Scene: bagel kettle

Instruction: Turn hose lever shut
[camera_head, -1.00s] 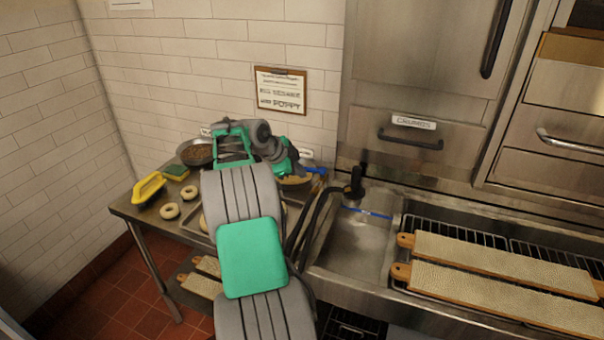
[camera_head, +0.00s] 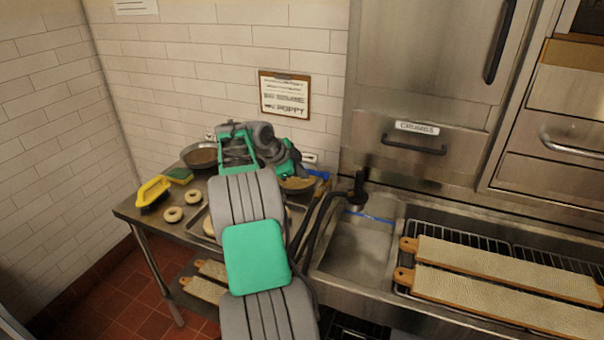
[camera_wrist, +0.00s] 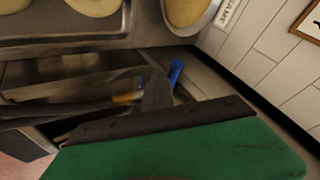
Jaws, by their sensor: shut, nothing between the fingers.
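The blue hose lever (camera_wrist: 176,72) shows in the wrist view just beyond my fingers, near a brass-coloured fitting (camera_wrist: 128,97). A blue piece, likely the same lever, shows in the head view (camera_head: 317,174) at the table's right end, by the wall. The dark hose (camera_wrist: 55,110) runs in from the left in the wrist view; in the head view it (camera_head: 310,225) curves beside the sink. My gripper (camera_wrist: 157,88) is shut and empty, close to the lever. Contact cannot be told. In the head view my arm hides the fingertips.
The steel table (camera_head: 180,234) bears bagels, a yellow-handled brush (camera_head: 153,190) and bowls. A sink (camera_head: 357,246) lies right of my arm. Long boards (camera_head: 500,268) rest on racks further right. The tiled wall (camera_head: 225,50) stands close behind the table.

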